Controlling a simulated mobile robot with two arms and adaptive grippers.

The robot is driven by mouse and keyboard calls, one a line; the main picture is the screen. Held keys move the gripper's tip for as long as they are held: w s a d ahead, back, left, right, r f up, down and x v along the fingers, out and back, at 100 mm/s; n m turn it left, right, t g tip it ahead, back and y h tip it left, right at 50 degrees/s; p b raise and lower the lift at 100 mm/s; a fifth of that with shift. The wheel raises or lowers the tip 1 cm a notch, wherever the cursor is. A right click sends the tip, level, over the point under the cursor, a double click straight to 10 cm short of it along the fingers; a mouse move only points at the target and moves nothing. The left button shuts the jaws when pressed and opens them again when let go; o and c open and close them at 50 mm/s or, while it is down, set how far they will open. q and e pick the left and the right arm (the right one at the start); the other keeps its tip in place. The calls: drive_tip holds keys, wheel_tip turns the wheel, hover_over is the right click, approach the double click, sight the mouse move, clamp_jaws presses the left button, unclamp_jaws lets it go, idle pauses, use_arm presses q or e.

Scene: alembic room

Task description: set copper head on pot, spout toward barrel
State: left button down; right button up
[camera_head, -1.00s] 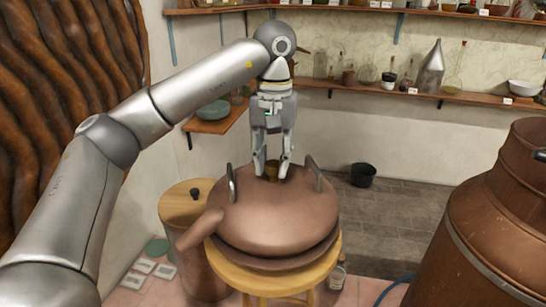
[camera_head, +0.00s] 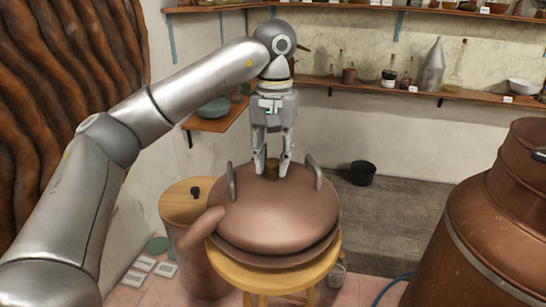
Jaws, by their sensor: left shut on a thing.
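The copper head (camera_head: 275,210) is a wide reddish-brown dome with two upright side handles and a short central knob (camera_head: 272,170). Its thick spout (camera_head: 203,229) points to the lower left. The head is at a round wooden stool (camera_head: 225,270); I cannot tell whether it rests fully on it. My left gripper (camera_head: 272,168) points straight down from above, its fingers either side of the knob, shut on the head. A large copper vessel (camera_head: 490,235), apparently the pot, stands at the right, partly cut off by the frame. My right gripper is not in view.
A wood-topped cylinder (camera_head: 180,208) stands close behind the spout; I cannot tell whether it is the barrel. A black bucket (camera_head: 362,173) is on the floor behind. Shelves (camera_head: 430,92) with bottles line the back wall.

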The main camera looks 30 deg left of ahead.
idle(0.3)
use_arm(q)
drive_tip(key=shift+f+b, duration=0.5)
drive_tip(key=shift+f, duration=0.2)
drive_tip(key=shift+f, duration=0.15)
idle(0.7)
drive_tip(key=c, duration=1)
unclamp_jaws()
drive_tip(key=shift+s, duration=0.1)
drive_tip(key=shift+f, duration=0.2)
drive_tip(key=shift+r, duration=0.45)
wheel_tip(320, 180, up, 11)
drive_tip(key=shift+d+r, duration=0.1)
drive_tip(key=shift+r, duration=0.1)
